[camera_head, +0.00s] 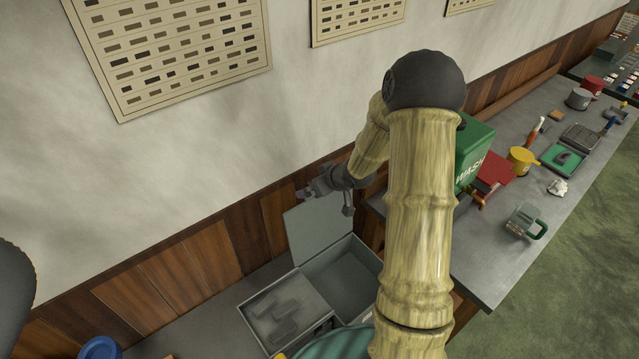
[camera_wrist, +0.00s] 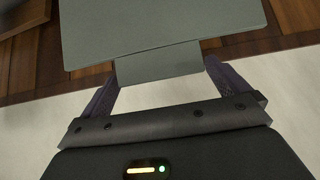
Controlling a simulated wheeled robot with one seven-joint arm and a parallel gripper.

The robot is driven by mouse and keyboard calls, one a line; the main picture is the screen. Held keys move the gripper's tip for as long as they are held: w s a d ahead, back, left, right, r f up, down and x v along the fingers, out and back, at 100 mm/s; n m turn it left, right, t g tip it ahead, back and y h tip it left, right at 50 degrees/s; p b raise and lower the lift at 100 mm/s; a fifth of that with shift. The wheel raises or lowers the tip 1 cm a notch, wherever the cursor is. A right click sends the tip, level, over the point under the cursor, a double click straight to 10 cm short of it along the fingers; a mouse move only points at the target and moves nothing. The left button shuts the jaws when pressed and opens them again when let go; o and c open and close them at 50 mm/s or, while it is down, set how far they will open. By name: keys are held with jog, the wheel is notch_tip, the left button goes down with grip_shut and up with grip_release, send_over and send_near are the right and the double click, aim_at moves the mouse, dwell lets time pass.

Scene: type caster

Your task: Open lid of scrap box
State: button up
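The scrap box (camera_head: 372,262) is a grey metal box low against the wood-panelled wall. Its flat lid (camera_head: 318,222) stands raised at the back, roughly upright, and the right compartment below it is uncovered. My gripper (camera_head: 318,188) is at the lid's top edge, close to the wall. In the wrist view, the lid (camera_wrist: 160,25) fills the top middle, with a small tab (camera_wrist: 158,63) on its edge. The tab lies between the two spread fingers of my gripper (camera_wrist: 160,80), with gaps on both sides. My arm hides the box's right side.
The box's left section (camera_head: 285,312) shows grey bar-like shapes. A grey bench (camera_head: 500,262) on the right holds a green box marked WASH (camera_head: 474,150), a yellow cup (camera_head: 521,159) and a green-handled mug (camera_head: 525,222). A blue round item (camera_head: 100,348) is at lower left.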

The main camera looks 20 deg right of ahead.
jog(key=p+v, duration=0.4)
jog(key=v, duration=1.3)
jog(key=shift+s, duration=0.15)
jog(key=s+a+f+m+g+h+b, duration=0.3)
jog(key=s+a+f+m+g+b, duration=0.1)
jog(key=s+a+f+b, duration=0.6)
jog(key=s+f+g+b, duration=0.1)
jog(key=s+f+b, duration=0.2)
jog(key=f+b, duration=0.1)
jog(key=shift+s+f+b, duration=0.2)
jog(key=shift+f+b, duration=0.05)
jog(key=shift+b, duration=0.5)
jog(key=shift+w, duration=0.1)
